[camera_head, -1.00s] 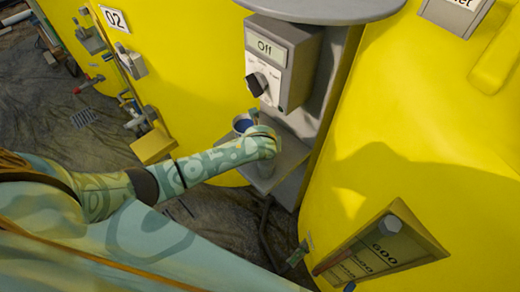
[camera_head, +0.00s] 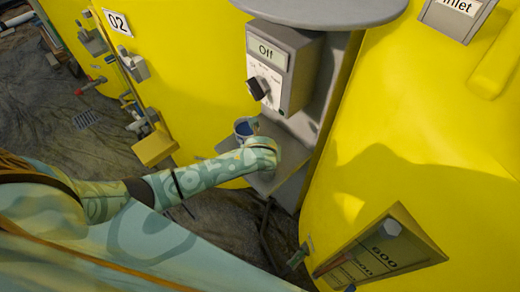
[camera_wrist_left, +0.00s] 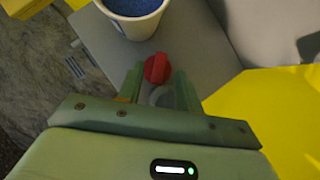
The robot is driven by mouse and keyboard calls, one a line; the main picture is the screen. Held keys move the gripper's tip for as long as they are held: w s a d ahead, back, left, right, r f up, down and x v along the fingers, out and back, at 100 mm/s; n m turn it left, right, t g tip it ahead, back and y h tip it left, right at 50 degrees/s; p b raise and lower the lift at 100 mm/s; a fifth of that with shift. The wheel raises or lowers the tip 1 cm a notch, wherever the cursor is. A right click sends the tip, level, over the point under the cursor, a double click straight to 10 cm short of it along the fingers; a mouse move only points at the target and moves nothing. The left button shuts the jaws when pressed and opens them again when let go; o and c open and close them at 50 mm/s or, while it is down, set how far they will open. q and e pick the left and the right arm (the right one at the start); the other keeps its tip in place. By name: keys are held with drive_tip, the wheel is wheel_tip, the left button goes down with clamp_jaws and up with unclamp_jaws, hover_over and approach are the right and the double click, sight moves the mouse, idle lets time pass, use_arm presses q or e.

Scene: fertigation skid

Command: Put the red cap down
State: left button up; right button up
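The red cap (camera_wrist_left: 157,68) shows in the left wrist view between the tips of the two green fingers of my left gripper (camera_wrist_left: 160,70). It fills the gap between them, so the gripper looks shut on it. The cap is over the grey shelf (camera_wrist_left: 200,48); I cannot tell whether it touches it. In the head view my left gripper (camera_head: 264,156) is over the shelf (camera_head: 289,167) below the control box, and the cap is hidden there. My right gripper is not in view.
A white cup with blue contents (camera_wrist_left: 135,18) stands on the shelf close beyond the cap; it also shows in the head view (camera_head: 245,129). The grey control box (camera_head: 284,65) reading "Off" is above. Yellow tanks (camera_head: 420,130) flank the shelf.

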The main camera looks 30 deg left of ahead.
use_arm(q)
drive_tip(key=p+v, duration=0.3)
drive_tip(key=v, duration=0.5)
drive_tip(key=shift+f, duration=0.1)
